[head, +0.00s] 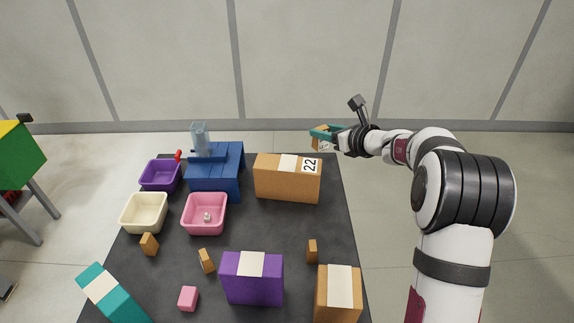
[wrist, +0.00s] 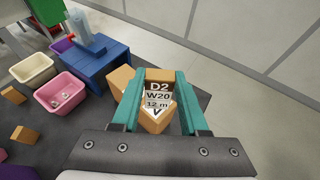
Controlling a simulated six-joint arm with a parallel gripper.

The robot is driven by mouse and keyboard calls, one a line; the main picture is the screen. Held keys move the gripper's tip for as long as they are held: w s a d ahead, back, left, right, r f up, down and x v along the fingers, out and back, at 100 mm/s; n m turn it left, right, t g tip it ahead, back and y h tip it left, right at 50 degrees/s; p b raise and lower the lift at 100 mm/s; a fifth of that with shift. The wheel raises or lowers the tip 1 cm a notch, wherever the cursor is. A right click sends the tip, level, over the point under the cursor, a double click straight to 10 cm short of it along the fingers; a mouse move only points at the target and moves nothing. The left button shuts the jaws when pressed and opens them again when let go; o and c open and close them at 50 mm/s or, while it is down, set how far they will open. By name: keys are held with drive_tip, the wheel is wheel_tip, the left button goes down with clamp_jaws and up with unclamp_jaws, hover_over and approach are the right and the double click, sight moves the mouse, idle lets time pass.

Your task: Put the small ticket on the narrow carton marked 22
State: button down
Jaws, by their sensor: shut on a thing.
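My gripper (head: 325,133) has teal fingers and is out past the back right corner of the dark table, above its level. In the wrist view my gripper (wrist: 157,98) is shut on the small ticket (wrist: 158,96), a tan piece with a printed face reading D2, W20, 12 m. The ticket also shows under the fingers in the head view (head: 322,144). The brown carton marked 22 (head: 275,184) stands at the table's back right, left of and below my gripper, apart from it. In the wrist view the carton (wrist: 120,78) is partly hidden by the left finger.
A blue machine (head: 213,180) stands left of the carton. A purple box (head: 252,281), another brown carton (head: 337,298), a teal box (head: 118,300) and several small blocks lie in front.

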drive_tip(key=shift+w+d+r+m+t+h, duration=0.45)
drive_tip(key=shift+w+d+m+h, duration=0.1)
drive_tip(key=shift+m+h, duration=0.2)
drive_tip(key=w+a+f, duration=0.4)
drive_tip(key=a+f, duration=0.2)
drive_tip(key=a, duration=0.3)
hover_over(290, 166)
wheel_tip(290, 166, down, 4)
drive_tip(key=shift+f, duration=0.25)
drive_tip(key=shift+f, duration=0.15)
drive_tip(key=shift+c, duration=2.2)
unclamp_jaws()
